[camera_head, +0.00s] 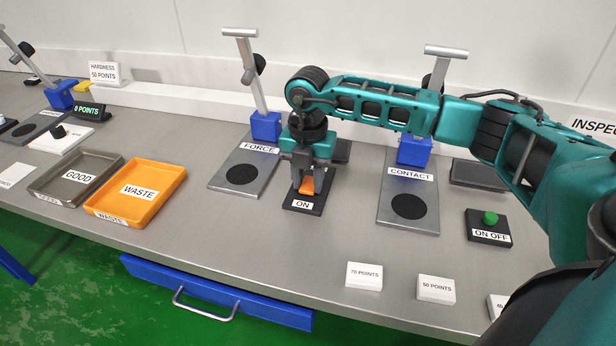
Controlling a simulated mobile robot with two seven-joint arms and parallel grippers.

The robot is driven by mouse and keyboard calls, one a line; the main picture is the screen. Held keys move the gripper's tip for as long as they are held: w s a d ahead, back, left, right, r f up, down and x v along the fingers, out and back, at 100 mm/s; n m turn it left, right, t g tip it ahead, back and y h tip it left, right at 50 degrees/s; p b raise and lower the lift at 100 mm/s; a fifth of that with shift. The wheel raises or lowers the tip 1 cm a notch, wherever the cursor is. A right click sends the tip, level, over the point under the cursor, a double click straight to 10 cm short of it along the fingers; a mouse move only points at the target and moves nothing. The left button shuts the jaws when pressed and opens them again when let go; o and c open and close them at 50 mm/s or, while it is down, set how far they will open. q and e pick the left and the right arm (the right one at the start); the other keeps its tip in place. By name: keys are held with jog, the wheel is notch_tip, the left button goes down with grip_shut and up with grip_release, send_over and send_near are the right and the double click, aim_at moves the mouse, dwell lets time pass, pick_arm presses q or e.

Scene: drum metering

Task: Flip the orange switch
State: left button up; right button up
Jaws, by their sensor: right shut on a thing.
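The orange switch (308,186) stands on a small black base (302,199) with a white label reading ON, near the middle of the bench. My right gripper (309,180) reaches in from the right and points down at the base. Its fingers are shut on the orange switch, hiding part of it. Which way the switch is tilted cannot be told clearly. My left gripper is not in view.
FORCE (226,185) and CONTACT (424,216) plates with blue-based levers flank the switch. A green button box (489,234) stands at right. GOOD (47,191) and orange WASTE (122,211) trays lie left. Points blocks (364,282) line the front edge.

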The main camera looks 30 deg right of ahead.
aim_at(312, 176)
jog(key=c, duration=0.4)
jog(key=shift+w+d+r+g+y+p, duration=0.1)
jog(key=shift+w+r+g+y+p, duration=0.05)
jog(key=shift+g+y+p, duration=0.2)
jog(key=shift+c, duration=0.2)
jog(key=shift+w+d+g+y, duration=0.1)
jog(key=shift+g+y, duration=0.35)
jog(key=shift+y, duration=0.1)
jog(key=o, duration=1)
jog(key=shift+o, duration=0.2)
jog(key=v, duration=1.3)
jog(key=shift+p, duration=0.3)
